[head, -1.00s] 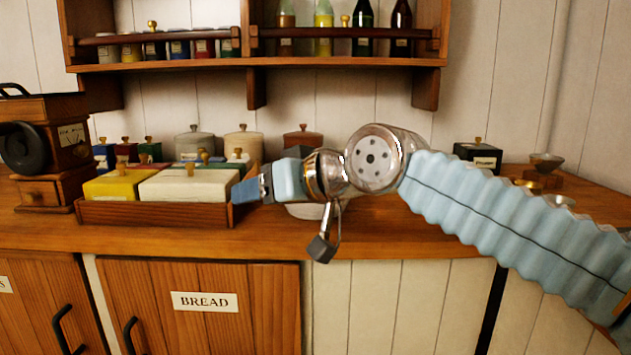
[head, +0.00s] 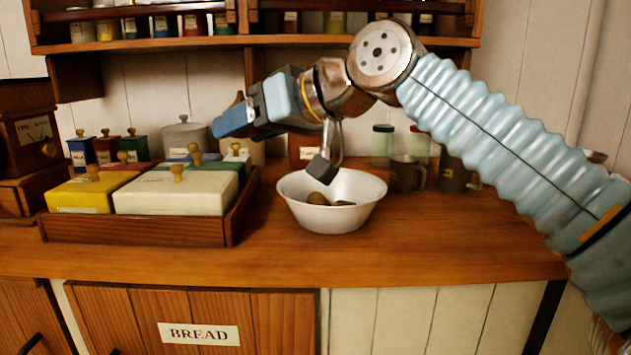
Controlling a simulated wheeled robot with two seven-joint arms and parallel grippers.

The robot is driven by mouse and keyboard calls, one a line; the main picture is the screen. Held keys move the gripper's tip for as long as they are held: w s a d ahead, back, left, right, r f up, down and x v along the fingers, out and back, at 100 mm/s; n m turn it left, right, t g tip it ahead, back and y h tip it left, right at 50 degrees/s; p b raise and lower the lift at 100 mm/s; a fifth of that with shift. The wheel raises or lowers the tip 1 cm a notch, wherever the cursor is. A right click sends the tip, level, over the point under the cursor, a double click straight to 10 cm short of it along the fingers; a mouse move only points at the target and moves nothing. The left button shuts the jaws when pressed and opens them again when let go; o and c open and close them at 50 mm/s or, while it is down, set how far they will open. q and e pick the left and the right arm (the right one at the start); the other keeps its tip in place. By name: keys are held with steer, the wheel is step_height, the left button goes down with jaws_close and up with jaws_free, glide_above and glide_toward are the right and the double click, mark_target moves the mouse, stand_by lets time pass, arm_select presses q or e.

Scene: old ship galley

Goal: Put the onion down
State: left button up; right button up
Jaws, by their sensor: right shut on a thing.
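My right gripper (head: 235,118) is raised above the wooden tray of boxes, pointing left. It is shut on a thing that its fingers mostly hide. A small brown bit, which I take to be the onion (head: 240,98), shows just above the fingers. My left gripper is not in view.
A white bowl (head: 332,218) with brown lumps in it stands on the wooden counter (head: 450,245). The tray (head: 140,230) of lidded boxes is left of it. Mugs (head: 407,174) and jars stand behind. A shelf (head: 200,45) hangs above. The counter's right front is clear.

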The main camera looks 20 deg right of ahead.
mark_target(282, 193)
steer(key=w+d+f, duration=0.2)
steer(key=d, duration=0.1)
steer(key=w+d+f, duration=0.2)
steer(key=f, duration=0.1)
steer(key=w+d+f+b, duration=0.1)
steer(key=w+d+f, duration=0.1)
steer(key=w+d, duration=0.1)
steer(key=shift+d+f, duration=0.3)
steer(key=shift+f, duration=0.1)
steer(key=shift+w+d+f, duration=0.3)
steer(key=shift+f, duration=0.2)
steer(key=f, duration=0.2)
steer(key=shift+w+d+f, duration=0.15)
steer(key=shift+d+f, duration=0.1)
steer(key=shift+f, duration=0.55)
steer(key=shift+f+b, duration=0.35)
steer(key=shift+b, duration=0.3)
steer(key=o, duration=1.1)
steer(key=shift+r, duration=0.1)
